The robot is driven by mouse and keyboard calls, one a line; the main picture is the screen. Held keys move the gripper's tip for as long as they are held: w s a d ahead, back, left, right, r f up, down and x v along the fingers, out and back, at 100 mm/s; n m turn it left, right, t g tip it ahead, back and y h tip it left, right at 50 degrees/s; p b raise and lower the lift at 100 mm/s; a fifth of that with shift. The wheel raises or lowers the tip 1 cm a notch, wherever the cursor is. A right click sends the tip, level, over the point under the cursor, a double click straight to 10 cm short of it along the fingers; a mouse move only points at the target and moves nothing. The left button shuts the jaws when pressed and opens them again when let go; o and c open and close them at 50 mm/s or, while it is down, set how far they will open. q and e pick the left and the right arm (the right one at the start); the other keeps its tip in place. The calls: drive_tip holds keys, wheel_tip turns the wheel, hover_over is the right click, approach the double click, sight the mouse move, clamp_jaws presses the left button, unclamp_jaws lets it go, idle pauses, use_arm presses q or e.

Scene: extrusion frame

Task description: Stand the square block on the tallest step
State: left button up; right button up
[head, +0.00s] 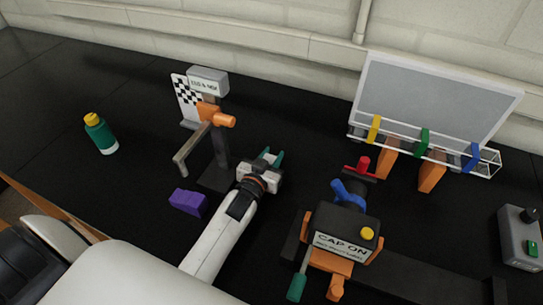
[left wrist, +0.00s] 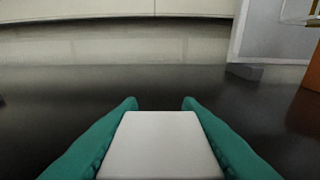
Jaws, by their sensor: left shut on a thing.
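My left gripper (head: 270,155) has teal fingers and reaches in over the black table, right of the dark post. In the left wrist view its fingers (left wrist: 160,110) are shut on a pale grey block (left wrist: 162,145) with a flat, square-looking top. In the head view I cannot make out the held block clearly. I cannot make out any set of steps in either view. My right gripper is not in view.
A purple block (head: 188,202) lies left of my left arm. A post with an orange clamp (head: 209,112) stands close by. The "CAP ON" device (head: 342,230), a grey panel (head: 430,100) and a switch box (head: 520,240) occupy the right.

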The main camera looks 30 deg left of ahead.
use_arm(q)
drive_tip(key=shift+f, duration=0.15)
drive_tip(key=o, duration=1.1)
